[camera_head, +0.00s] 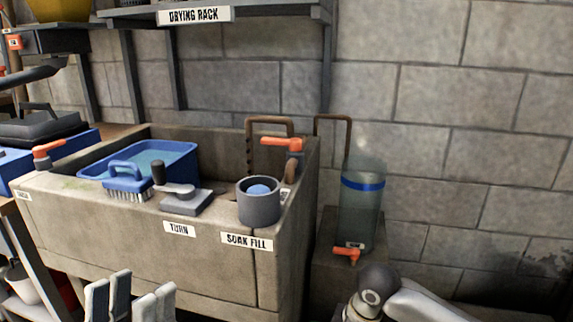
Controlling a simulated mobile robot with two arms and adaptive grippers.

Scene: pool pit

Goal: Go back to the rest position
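My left gripper (131,298) shows at the bottom left edge, its pale, dark-sided fingertips pointing up. They stand apart with nothing seen between them; the rest of it is cut off by the frame. It is in front of and below the stone sink (130,245), apart from it. At the bottom right a white and dark arm link of mine shows; no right gripper is in view.
On the sink are a blue basin (185,158), a brush (127,178), a cranked grey block (186,200) and a grey cup (259,207) holding something blue. A clear cylinder (358,215) with an orange tap stands right. The drying rack (240,12) hangs above.

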